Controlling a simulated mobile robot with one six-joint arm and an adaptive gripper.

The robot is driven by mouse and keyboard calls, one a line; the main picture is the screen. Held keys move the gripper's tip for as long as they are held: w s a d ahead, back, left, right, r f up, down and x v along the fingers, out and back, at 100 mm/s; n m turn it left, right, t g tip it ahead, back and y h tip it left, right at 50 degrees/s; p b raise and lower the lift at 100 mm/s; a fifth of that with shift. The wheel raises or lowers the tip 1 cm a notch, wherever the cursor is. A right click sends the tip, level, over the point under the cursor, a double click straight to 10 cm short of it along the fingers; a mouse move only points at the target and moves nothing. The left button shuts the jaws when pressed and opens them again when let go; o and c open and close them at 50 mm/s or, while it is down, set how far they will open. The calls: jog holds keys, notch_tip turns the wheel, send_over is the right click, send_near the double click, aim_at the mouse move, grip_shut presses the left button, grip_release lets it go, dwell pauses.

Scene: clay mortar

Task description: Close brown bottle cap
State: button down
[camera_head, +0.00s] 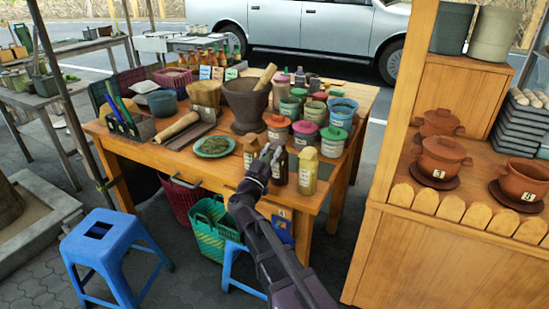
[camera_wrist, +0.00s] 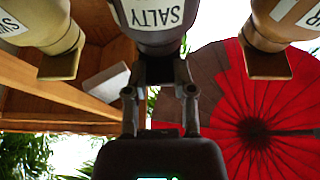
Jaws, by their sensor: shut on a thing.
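The dark brown bottle (camera_head: 282,168) stands at the table's front right corner, between two other bottles. In the wrist view it is upside down at top centre, with a white label reading SALTY (camera_wrist: 160,15). My gripper (camera_head: 271,151) is at its top, and in the wrist view the fingers (camera_wrist: 160,93) lie either side of its dark cap (camera_wrist: 158,70). The gripper appears shut on this cap. The fingers partly hide the cap, so I cannot tell whether it is fully closed.
A yellow bottle (camera_head: 307,174) stands to the right and a brown-orange bottle (camera_head: 251,150) to the left, both close by. Lidded pots (camera_head: 304,134), a stone mortar (camera_head: 245,103) and a green plate (camera_head: 213,146) crowd the table (camera_head: 225,170). A wooden counter (camera_head: 440,250) stands right.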

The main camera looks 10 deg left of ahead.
jog(key=shift+f, duration=0.15)
dwell(0.4)
jog(key=shift+c, duration=2.2)
grip_release()
